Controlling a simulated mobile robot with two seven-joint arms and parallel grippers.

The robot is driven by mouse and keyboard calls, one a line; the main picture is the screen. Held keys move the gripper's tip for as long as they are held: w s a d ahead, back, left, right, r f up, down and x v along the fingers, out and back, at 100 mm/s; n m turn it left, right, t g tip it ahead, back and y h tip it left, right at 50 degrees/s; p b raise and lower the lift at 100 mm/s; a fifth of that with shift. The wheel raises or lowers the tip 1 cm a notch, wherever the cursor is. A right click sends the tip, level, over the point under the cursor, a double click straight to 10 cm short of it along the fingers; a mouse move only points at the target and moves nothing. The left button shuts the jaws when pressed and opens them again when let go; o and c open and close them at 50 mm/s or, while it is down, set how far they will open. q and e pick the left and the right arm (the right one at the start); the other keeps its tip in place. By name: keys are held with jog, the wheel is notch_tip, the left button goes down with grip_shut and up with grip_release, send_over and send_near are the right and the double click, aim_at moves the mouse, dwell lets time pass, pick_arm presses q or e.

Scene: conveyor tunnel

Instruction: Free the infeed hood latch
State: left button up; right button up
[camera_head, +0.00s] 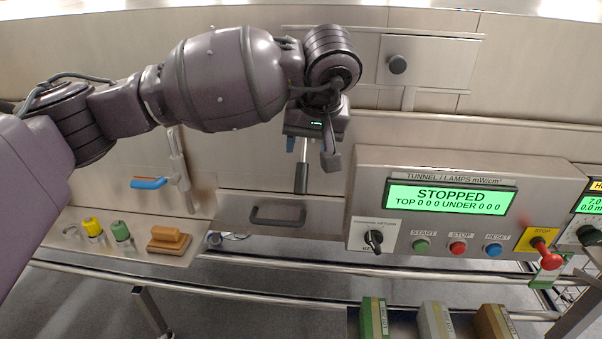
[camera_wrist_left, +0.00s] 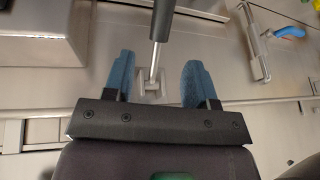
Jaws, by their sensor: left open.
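A lever with a dark grip (camera_head: 302,178) and a thin metal rod hangs on the steel front. In the left wrist view its dark grip (camera_wrist_left: 162,18) is at the top, and the rod runs down to a small metal bracket (camera_wrist_left: 152,88). No label shows whether this is the hood latch. My left gripper (camera_head: 311,150) is open in front of the lever. In the left wrist view its blue-padded fingers (camera_wrist_left: 158,77) stand either side of the rod, with gaps on both sides. My right gripper is not in view.
A blue-handled lever (camera_head: 148,183) stands to the left. A control panel (camera_head: 365,200) reading STOPPED juts out close at right, with a red stop knob (camera_head: 550,260). A shelf (camera_head: 130,243) holds yellow and green items and a wooden block (camera_head: 168,240).

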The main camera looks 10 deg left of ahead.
aim_at(303, 166)
pick_arm(q)
jog(key=x, duration=0.9)
jog(key=shift+w+f, duration=0.15)
jog(key=shift+f, duration=0.15)
grip_shut()
